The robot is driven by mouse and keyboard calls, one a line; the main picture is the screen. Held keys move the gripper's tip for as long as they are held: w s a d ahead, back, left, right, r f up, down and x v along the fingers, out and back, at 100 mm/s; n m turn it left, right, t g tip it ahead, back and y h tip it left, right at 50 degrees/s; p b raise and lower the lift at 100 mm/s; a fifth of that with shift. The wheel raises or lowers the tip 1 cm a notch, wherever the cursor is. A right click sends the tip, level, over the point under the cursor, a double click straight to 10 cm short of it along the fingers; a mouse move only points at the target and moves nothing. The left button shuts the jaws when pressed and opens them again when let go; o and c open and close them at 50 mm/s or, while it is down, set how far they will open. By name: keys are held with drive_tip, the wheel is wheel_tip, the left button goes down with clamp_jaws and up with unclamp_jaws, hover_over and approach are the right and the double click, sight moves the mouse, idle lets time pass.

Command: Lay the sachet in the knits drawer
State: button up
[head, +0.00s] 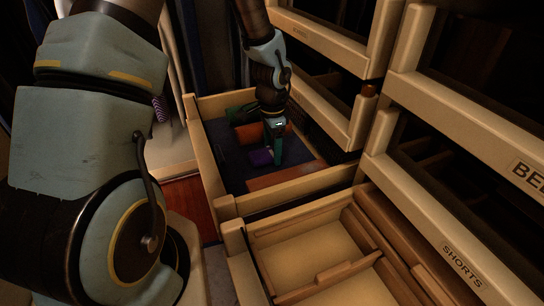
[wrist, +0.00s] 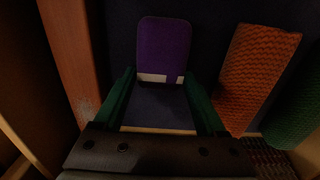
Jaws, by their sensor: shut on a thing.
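The purple sachet (head: 261,157) is in my gripper (head: 275,152), low inside an open wooden drawer (head: 277,188) with a dark blue bottom. In the wrist view the sachet (wrist: 165,45) reaches out beyond the two green fingertips (wrist: 161,78), with a pale band at its near end between them. The jaws are shut on that end. Rolled orange knit (wrist: 255,75) and green knit (wrist: 295,112) lie to the right of the sachet there. I cannot tell whether the sachet touches the drawer bottom. No label on this drawer is readable.
A second open drawer (head: 310,240) with wooden dividers stands nearer, in front of the first. Drawer fronts on the right carry labels, one reading SHORTS (head: 462,266). In the wrist view a reddish-brown strip (wrist: 70,60) runs along the left. Bare dark bottom surrounds the sachet.

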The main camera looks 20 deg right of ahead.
sight(272, 151)
drive_tip(key=shift+f, duration=0.6)
drive_tip(key=shift+c, duration=0.7)
drive_tip(key=o, duration=1.4)
wheel_tip(272, 151, up, 12)
drive_tip(key=p, duration=0.5)
drive_tip(key=shift+p, duration=0.4)
drive_tip(key=s+a+r+n, duration=0.1)
drive_tip(key=a+r+n, duration=0.2)
drive_tip(key=a+n, duration=0.2)
drive_tip(key=s+a+r+n+t, duration=0.1)
drive_tip(key=a+n, duration=0.4)
drive_tip(key=a, duration=0.7)
drive_tip(key=s+a+r+n, duration=0.2)
drive_tip(key=a+r+n, duration=0.4)
drive_tip(key=a, duration=0.2)
drive_tip(key=shift+s+a+t, duration=0.25)
drive_tip(key=shift+t, duration=0.05)
drive_tip(key=shift+r, duration=0.1)
